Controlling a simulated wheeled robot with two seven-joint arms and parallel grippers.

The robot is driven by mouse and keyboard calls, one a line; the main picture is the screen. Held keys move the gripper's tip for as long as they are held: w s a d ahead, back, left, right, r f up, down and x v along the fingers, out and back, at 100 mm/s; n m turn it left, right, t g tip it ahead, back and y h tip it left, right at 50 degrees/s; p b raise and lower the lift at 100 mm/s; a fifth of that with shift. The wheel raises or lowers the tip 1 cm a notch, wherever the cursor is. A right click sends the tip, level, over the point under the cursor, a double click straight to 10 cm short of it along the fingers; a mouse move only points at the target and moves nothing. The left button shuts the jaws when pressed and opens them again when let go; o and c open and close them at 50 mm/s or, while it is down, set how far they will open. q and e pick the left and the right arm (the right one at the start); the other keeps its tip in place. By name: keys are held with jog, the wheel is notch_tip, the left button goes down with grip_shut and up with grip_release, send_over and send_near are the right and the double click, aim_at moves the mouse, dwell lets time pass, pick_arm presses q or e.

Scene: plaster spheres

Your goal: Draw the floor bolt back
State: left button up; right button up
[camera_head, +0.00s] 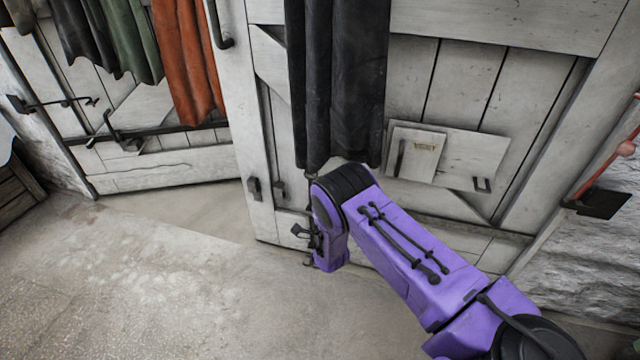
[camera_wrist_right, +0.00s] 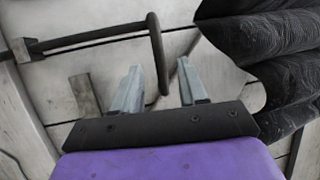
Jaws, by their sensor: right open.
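The floor bolt appears as a dark metal rod (camera_wrist_right: 90,39) with a curved handle (camera_wrist_right: 156,50) in the right wrist view. In the head view a dark metal fitting (camera_head: 307,236), likely the same bolt, shows at the lower left of the grey-white plank door (camera_head: 265,215), beside my purple right arm. My right gripper (camera_wrist_right: 160,68) is open, its two pale fingers apart. The handle's lower end shows in the gap between them; I cannot tell whether they touch it. My arm hides the gripper in the head view. My left gripper is not in view.
A dark cloth (camera_head: 338,80) hangs on the door and also fills the right of the wrist view (camera_wrist_right: 262,45). A second door (camera_head: 165,170) with green and orange cloths stands at the left. The concrete floor (camera_head: 150,285) is clear.

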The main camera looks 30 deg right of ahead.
jog(key=b+x, duration=0.1)
jog(key=x, duration=0.6)
jog(key=shift+f, duration=0.15)
jog(key=shift+w+d+r, duration=0.2)
jog(key=shift+w+d, duration=0.1)
jog(key=shift+w, duration=0.2)
grip_shut()
